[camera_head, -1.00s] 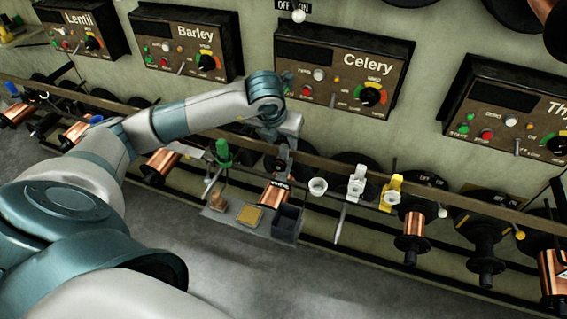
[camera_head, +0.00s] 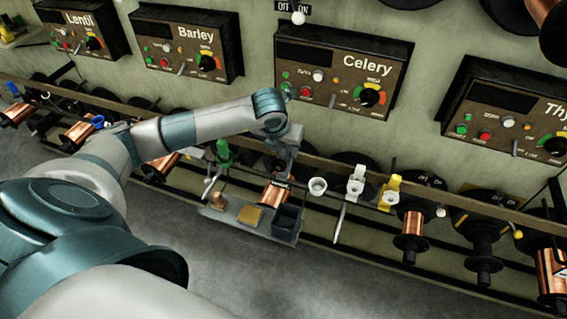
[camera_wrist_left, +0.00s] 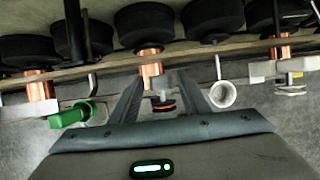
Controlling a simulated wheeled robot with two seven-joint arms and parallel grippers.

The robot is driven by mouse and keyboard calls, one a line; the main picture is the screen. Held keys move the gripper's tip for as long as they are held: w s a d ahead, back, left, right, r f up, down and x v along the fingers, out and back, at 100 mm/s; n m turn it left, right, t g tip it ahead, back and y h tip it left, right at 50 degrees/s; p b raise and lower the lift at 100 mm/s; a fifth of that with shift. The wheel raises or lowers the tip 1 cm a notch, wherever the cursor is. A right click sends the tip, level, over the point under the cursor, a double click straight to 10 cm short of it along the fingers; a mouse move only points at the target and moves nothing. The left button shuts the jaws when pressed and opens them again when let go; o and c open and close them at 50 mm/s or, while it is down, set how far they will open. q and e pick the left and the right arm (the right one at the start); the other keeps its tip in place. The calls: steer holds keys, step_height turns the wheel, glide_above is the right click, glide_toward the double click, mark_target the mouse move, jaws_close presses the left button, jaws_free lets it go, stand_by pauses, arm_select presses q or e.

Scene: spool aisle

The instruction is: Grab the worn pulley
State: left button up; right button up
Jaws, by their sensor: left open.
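A small dark wheel with an orange rim (camera_wrist_left: 163,105), which looks like the pulley, shows between my left gripper's fingers in the left wrist view. A pale grey mount sits just behind it. My left gripper (camera_wrist_left: 160,84) is open, with one finger on each side of the wheel. I cannot tell whether either finger touches it. In the head view my left gripper (camera_head: 279,172) is at the rail below the Celery panel, and the wheel cannot be made out there. My right gripper is not in view.
A white cup-like ring (camera_wrist_left: 223,95) is close right of the fingers, and a green clamp (camera_wrist_left: 75,114) is left. A grey tray (camera_head: 228,216) with compartments hangs below the rail. Copper spools (camera_head: 411,222) line the rail. White (camera_head: 356,182) and yellow (camera_head: 391,190) clamps are to the right.

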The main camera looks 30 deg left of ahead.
arm_select(q)
jaws_close()
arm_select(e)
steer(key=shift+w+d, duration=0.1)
arm_select(q)
steer(key=shift+r, duration=0.1)
